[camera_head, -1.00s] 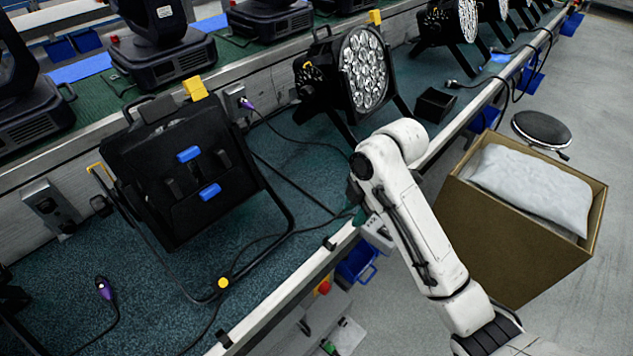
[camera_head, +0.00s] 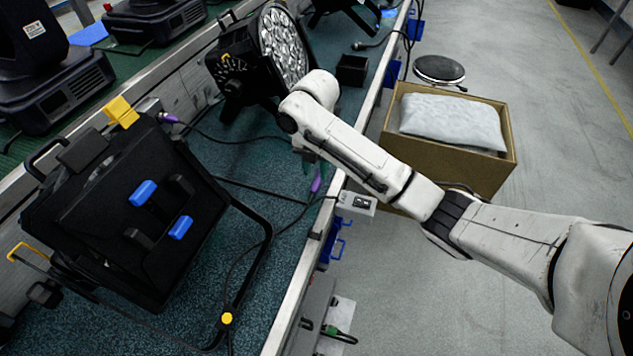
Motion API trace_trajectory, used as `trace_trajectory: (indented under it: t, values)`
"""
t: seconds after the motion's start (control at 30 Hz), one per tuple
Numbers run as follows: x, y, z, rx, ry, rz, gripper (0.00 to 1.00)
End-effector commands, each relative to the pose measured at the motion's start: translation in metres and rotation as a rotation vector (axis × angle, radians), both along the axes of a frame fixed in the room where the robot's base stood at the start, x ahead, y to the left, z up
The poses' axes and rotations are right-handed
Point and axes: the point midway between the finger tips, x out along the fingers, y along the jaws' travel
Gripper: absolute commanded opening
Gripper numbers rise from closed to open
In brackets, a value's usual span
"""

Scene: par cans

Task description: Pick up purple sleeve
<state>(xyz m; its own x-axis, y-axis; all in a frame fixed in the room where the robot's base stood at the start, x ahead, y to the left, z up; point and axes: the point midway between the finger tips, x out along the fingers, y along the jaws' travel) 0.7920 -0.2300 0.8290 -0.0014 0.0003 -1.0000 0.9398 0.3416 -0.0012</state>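A purple sleeve (camera_head: 316,183) on a dark cable shows just below the end of my arm, near the bench's front edge. My gripper (camera_head: 309,160) is right above it, mostly hidden by my white arm. I cannot tell whether its fingers are open, or whether they touch the sleeve. A second purple sleeve (camera_head: 170,118) is at an outlet on the bench's back rail.
A black lamp with blue knobs (camera_head: 130,215) stands on the teal bench top (camera_head: 265,190) at left. A round-lensed par can (camera_head: 284,48) stands behind my gripper. A cardboard box (camera_head: 450,168) with a white bag is right of the bench.

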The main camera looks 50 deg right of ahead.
Motion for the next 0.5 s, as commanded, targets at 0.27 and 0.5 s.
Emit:
trace_trajectory:
  t: [0.27,0.5]
  values:
    - [0.000,0.003,-0.031,0.000,0.003,-0.001,0.34]
    - [0.001,0.003,-0.055,-0.001,0.000,0.000,0.34]
